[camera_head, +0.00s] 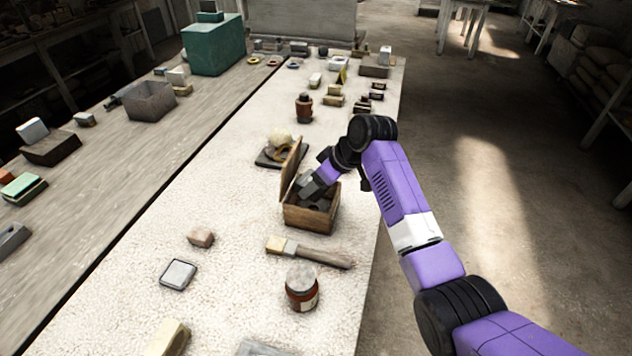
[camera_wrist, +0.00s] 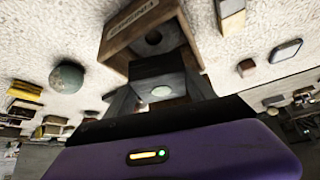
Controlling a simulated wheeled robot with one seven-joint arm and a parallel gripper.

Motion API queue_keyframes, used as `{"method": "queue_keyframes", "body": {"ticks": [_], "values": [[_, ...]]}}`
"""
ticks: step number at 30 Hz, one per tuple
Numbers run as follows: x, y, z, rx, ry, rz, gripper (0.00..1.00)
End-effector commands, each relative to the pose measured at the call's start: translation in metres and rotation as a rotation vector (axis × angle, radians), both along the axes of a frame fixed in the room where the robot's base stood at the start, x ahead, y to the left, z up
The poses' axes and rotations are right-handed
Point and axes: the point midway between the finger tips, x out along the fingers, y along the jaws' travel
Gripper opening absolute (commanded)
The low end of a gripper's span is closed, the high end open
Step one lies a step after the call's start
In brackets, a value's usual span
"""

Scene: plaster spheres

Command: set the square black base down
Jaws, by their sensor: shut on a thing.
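The square black base (camera_wrist: 160,84) is between the fingers of my gripper (camera_wrist: 162,98) in the wrist view, with a pale round spot in its middle. In the head view my gripper (camera_head: 312,188) is tilted down at the mouth of a small wooden box (camera_head: 308,217), shut on the base. The box's lid (camera_head: 290,166) stands open on the left side. The wooden box also shows just beyond the base in the wrist view (camera_wrist: 122,50). I cannot tell whether the base touches the box floor. The gripper and box walls hide part of it.
A pale sphere (camera_head: 279,139) sits on a dark slab behind the lid. A brush (camera_head: 310,252) and a jar (camera_head: 302,289) lie nearer, with a pink block (camera_head: 201,237) and a rimmed tile (camera_head: 178,274) to the left.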

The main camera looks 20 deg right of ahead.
Motion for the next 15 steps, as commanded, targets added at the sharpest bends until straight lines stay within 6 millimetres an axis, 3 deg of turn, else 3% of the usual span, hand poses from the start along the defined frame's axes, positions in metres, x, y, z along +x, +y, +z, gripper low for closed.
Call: {"method": "queue_keyframes", "body": {"ticks": [15], "values": [[0.0006,0.0,-0.0083,0.0,-0.002,-0.001,0.0]]}}
